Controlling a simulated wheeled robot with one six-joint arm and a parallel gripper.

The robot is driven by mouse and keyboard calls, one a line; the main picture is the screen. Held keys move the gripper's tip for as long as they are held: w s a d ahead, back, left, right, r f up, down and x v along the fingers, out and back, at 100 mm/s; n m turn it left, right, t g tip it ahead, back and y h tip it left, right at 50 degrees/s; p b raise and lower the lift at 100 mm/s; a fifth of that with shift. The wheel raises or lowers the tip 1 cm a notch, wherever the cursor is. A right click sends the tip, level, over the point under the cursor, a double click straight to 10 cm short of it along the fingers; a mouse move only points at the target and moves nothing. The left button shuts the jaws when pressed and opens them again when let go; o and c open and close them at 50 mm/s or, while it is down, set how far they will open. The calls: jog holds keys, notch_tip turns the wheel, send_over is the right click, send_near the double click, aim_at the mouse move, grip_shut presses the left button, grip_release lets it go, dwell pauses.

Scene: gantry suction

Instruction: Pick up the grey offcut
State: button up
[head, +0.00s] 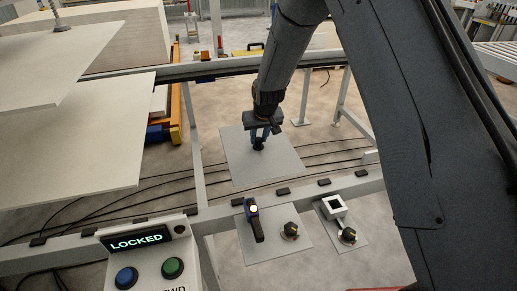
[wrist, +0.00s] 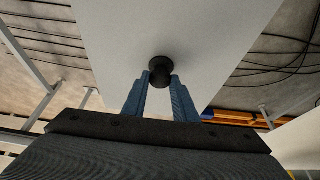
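The grey offcut (head: 260,170) is a flat, roughly square pale grey plate with a black round knob (wrist: 160,72) on its top face. In the head view it is within the metal frame, with the floor and dark cables showing around it; what is under it is hidden. My gripper (head: 260,136) points down at the plate's middle. In the wrist view my blue fingers (wrist: 161,76) flank the knob, one on each side, and appear to touch it. The plate fills much of that view beyond the fingertips.
A metal rail (head: 210,216) with black pads runs in front. A control box (head: 148,255) with a LOCKED display stands at lower left. A panel with a black handle (head: 254,222) and knobs sits front centre. Large pale boards (head: 75,145) are at left, with an orange beam (head: 176,100) beside them.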

grip_shut()
dwell(1.1)
